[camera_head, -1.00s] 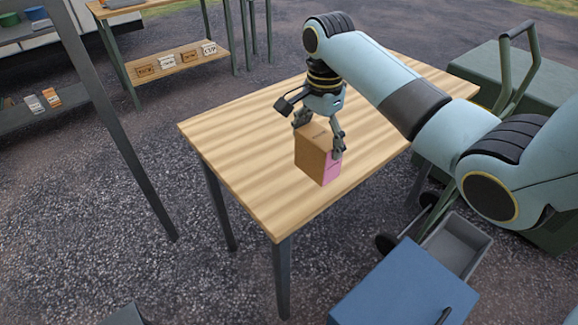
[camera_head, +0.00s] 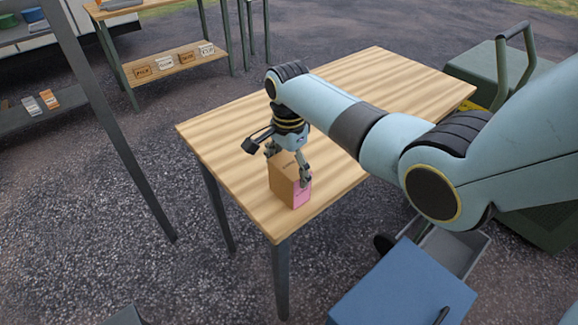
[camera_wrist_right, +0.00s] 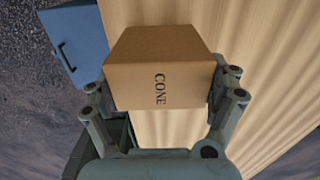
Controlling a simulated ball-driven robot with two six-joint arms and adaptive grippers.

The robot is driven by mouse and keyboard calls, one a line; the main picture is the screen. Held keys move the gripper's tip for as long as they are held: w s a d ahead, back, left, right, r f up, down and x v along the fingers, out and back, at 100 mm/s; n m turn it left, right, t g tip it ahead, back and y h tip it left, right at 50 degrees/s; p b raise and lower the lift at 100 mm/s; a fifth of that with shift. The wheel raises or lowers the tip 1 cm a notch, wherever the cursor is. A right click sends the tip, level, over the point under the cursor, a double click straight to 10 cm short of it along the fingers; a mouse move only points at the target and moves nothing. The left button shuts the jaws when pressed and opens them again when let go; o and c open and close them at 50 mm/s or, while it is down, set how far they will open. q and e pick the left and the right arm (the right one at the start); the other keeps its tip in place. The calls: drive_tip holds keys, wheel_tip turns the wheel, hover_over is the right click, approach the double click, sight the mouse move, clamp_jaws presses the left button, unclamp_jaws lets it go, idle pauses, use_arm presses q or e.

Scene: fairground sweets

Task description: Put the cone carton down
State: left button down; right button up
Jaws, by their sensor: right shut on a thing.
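The cone carton (camera_head: 283,178) is a brown cardboard box with a pink label on one side. In the right wrist view the carton (camera_wrist_right: 158,62) shows the printed word CONE. My right gripper (camera_head: 288,172) is shut on it from above, one finger on each side. The carton is upright at the near-left part of the wooden table (camera_head: 370,85). I cannot tell whether its base touches the tabletop. My left gripper is not in view.
The rest of the tabletop is bare. A blue box (camera_head: 400,290) stands below the table's near side, beside a grey tray (camera_head: 455,250). A shelf (camera_head: 175,68) with several labelled boxes is at the back left. A green case (camera_head: 475,70) stands beyond the table's right end.

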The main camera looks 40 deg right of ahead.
drive_tip(key=o, duration=1.3)
drive_tip(key=shift+o, duration=0.2)
wheel_tip(320, 180, up, 12)
